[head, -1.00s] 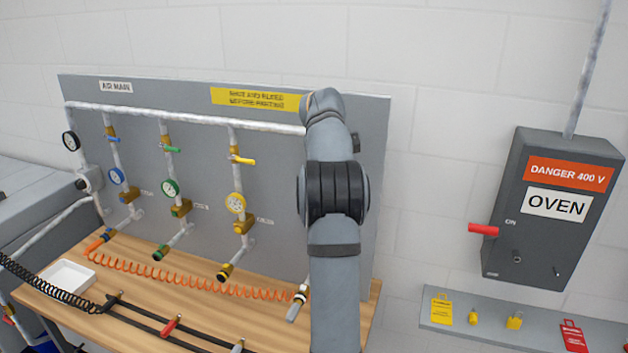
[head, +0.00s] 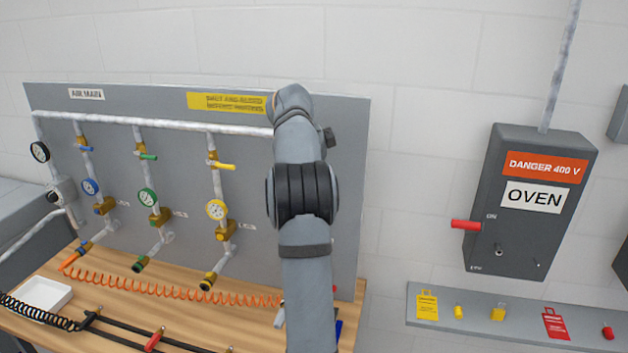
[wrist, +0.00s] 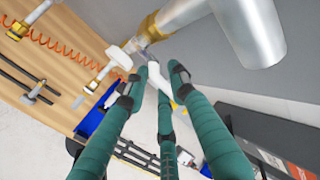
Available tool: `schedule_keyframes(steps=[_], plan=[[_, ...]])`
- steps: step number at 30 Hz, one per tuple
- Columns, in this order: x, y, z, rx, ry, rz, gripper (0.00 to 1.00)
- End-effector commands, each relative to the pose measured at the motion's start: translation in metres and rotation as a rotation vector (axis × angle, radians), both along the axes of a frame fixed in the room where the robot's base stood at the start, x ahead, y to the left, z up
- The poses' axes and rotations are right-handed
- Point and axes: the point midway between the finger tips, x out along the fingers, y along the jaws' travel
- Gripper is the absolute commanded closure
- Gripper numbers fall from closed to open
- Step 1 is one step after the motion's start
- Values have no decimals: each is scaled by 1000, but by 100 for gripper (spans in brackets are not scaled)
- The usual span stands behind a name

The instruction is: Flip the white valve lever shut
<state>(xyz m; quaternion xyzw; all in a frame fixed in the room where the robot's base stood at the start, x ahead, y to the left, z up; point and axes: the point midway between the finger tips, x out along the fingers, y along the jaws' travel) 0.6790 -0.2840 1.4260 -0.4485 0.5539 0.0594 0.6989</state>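In the wrist view my gripper (wrist: 158,72) shows as several teal fingers with dark joints, reaching up toward a brass valve body (wrist: 147,27) on a thick silvery pipe. The fingertips are apart, with a visible gap. A pale, whitish piece, probably the white valve lever (wrist: 139,92), shows between the fingers close to the tips; I cannot tell whether they touch it. In the head view my arm covers the right end of the pipe panel, so the white lever and my gripper are hidden there.
The grey panel (head: 115,100) carries blue (head: 87,149), green (head: 148,157) and yellow (head: 222,166) levers left of my arm. An orange coiled hose (head: 170,289) lies on the wooden bench (head: 190,318). The oven switch box (head: 525,235) and a shelf (head: 390,305) of tags stand right.

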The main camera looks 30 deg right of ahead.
Motion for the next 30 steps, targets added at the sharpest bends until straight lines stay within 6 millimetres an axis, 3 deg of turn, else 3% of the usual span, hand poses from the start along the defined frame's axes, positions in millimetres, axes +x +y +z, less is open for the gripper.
schedule_keyframes(steps=[4, 14, 30], plan=[[-1, -2, 0, 0, 0, -3, 66], [-3, 0, 2, 2, 2, -4, 66], [-40, 39, 85, 0, -2, -4, 66]])
